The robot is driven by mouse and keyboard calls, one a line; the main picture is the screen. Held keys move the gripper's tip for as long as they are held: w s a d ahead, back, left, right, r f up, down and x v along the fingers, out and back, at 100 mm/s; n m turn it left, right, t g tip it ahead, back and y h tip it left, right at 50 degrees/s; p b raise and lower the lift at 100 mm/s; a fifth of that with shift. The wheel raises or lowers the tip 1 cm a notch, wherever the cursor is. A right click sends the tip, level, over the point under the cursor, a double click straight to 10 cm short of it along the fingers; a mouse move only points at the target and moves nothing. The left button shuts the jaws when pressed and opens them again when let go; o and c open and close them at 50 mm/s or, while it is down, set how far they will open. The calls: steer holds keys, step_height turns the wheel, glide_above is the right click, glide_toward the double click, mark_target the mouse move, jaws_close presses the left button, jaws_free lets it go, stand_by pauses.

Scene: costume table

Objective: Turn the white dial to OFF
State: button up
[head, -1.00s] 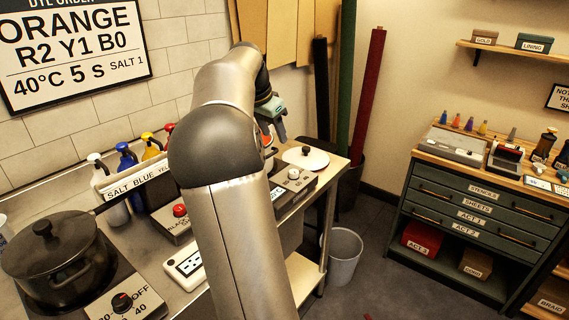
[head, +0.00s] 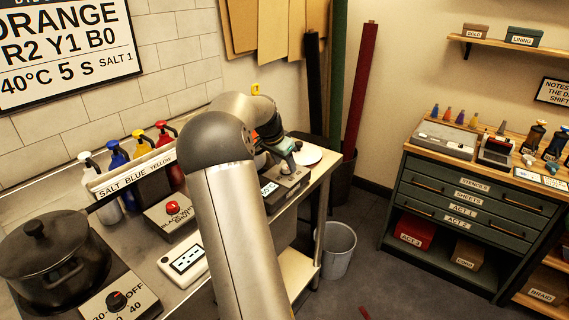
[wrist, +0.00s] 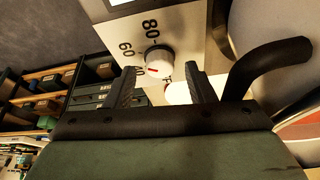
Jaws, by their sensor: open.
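The white dial (wrist: 158,60) has a short red mark and sits on a pale panel (wrist: 185,30) printed 80 and 60, with further lettering partly hidden by my fingers. The mark's exact setting is hard to tell. My gripper (wrist: 160,78) is open, its two dark fingers pointing toward the dial, one on each side of it in the picture. I cannot tell whether they touch it. In the head view my gripper (head: 284,148) is over the grey control box (head: 287,187) at the bench's right end, and the dial is not clearly visible there.
A white round lid (head: 308,155) lies behind the box. A dark curved handle (wrist: 270,62) is close to my right finger in the wrist view. A black pot (head: 45,260), a rack of bottles (head: 130,180) and a red-knobbed box (head: 172,212) stand to the left.

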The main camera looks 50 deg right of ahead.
steer(key=shift+d+f, duration=0.2)
steer(key=shift+f, duration=0.3)
steer(key=c, duration=1)
steer(key=shift+o, duration=0.2)
